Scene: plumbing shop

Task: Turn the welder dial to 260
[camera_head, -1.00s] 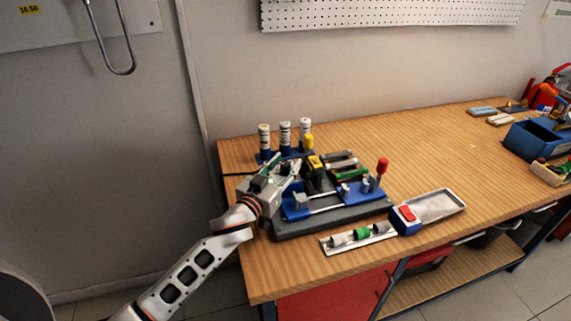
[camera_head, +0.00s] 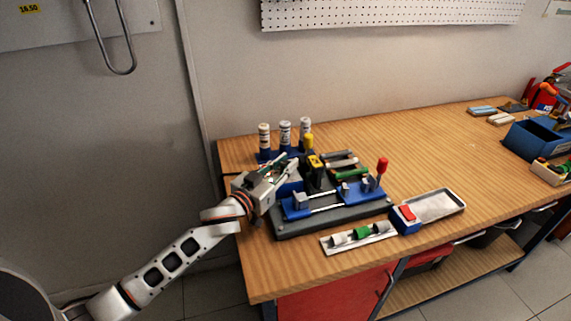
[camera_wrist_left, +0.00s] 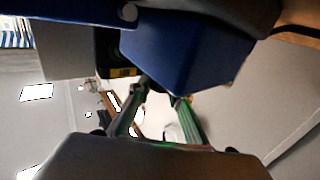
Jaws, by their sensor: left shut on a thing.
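The welder (camera_head: 335,220) is a dark grey base with blue clamp blocks, metal rods and a red-knobbed lever (camera_head: 382,166), on the near left of the wooden bench. My left gripper (camera_head: 290,166) is at the welder's left side, next to the black unit with a yellow top (camera_head: 314,163). In the left wrist view, a blue body (camera_wrist_left: 185,55) fills the top, and my two fingers (camera_wrist_left: 160,98) converge just below it on a small dark part, seemingly the dial. The dial's face and numbers are hidden. My right gripper is not in view.
Several white-capped cylinders (camera_head: 285,133) stand behind the welder. In front lie a strip with fittings (camera_head: 335,246) and a metal tray (camera_head: 438,204) beside a blue box with a red top (camera_head: 406,213). A blue bin (camera_head: 535,140) is far right. The bench middle is clear.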

